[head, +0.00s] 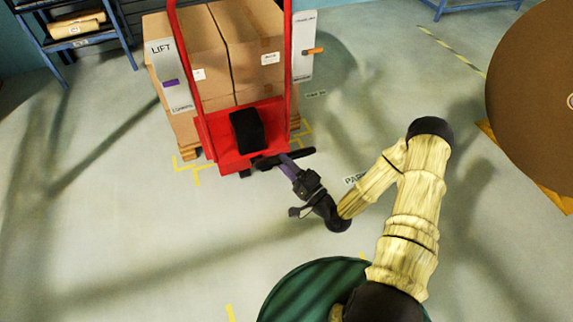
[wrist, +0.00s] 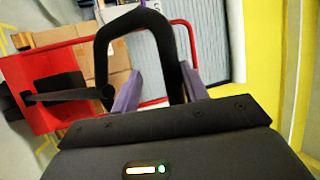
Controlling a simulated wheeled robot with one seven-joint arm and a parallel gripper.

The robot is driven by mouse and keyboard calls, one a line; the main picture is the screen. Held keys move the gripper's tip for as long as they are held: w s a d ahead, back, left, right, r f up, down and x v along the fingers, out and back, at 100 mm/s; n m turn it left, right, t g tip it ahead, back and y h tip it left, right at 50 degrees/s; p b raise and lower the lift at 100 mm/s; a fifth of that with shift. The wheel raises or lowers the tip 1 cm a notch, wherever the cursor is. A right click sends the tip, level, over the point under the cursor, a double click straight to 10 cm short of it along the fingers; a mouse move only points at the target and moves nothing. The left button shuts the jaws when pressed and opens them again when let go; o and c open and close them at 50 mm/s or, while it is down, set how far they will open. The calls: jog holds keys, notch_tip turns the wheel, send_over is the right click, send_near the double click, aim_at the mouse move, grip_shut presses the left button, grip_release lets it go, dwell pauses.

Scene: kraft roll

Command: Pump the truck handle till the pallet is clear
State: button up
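The red truck (head: 225,155) stands upright in the head view, with a black block (head: 247,130) on its front. Its black handle (head: 302,154) sticks out low at the front; in the wrist view the handle (wrist: 140,17) is a bent loop. My gripper (head: 286,165) reaches it from the lower right. In the wrist view my gripper's purple fingers (wrist: 158,88) stand apart, with one leg of the loop between them. A gap shows beside the left finger. The wooden pallet (head: 189,153) carries cardboard boxes (head: 195,45) and is mostly hidden; its floor clearance cannot be told.
A LIFT gauge (head: 163,55) with a purple marker low down is left of the boxes. Another panel (head: 301,72) with an orange pointer is at right. A large brown roll (head: 535,95) stands far right. Shelving (head: 70,45) is at back left. The left floor is clear.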

jog(key=shift+s+f, duration=0.1)
jog(key=b+v, duration=0.1)
jog(key=v, duration=1.6)
